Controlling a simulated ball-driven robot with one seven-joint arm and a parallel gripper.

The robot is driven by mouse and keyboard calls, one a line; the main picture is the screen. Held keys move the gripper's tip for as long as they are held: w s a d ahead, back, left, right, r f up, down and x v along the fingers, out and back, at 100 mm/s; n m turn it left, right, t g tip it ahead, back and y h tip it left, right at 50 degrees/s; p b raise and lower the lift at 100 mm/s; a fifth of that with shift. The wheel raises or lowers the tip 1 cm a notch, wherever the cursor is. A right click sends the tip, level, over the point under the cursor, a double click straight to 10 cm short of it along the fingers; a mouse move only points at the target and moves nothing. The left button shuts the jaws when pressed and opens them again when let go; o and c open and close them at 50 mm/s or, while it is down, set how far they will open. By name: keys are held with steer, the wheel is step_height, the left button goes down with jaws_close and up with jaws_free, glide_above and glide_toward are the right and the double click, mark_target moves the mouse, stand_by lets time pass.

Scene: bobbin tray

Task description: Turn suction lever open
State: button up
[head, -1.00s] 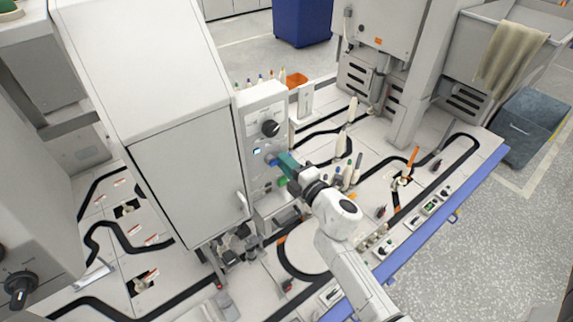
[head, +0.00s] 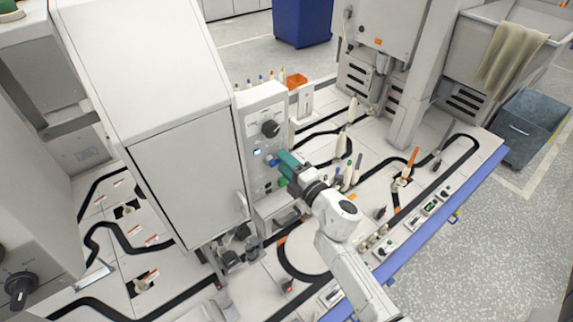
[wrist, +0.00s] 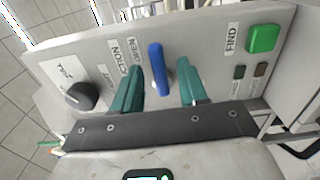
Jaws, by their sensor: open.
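The blue suction lever (wrist: 158,68) sits on the grey control panel (wrist: 210,50) in the wrist view, near labels reading "OPEN" and "SUCTION", the second partly covered. My gripper (wrist: 160,88) is open, with one teal finger on each side of the lever. Small gaps show between the lever and both fingers. In the head view the lever (head: 272,161) shows as a small blue spot on the panel front, and my gripper (head: 284,162) is right at it. The lever's base is partly hidden in the wrist view.
A black knob (wrist: 82,96) is left of the lever and a green button (wrist: 263,38) marked "FIND" is right of it in the wrist view. The tall cabinet (head: 185,170) stands left of the panel. Several bobbins (head: 350,140) stand on the table to the right.

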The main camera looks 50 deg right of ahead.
steer(key=b+v, duration=0.2)
steer(key=v, duration=0.8)
steer(key=shift+s, duration=0.4)
steer(key=shift+a+r, duration=0.1)
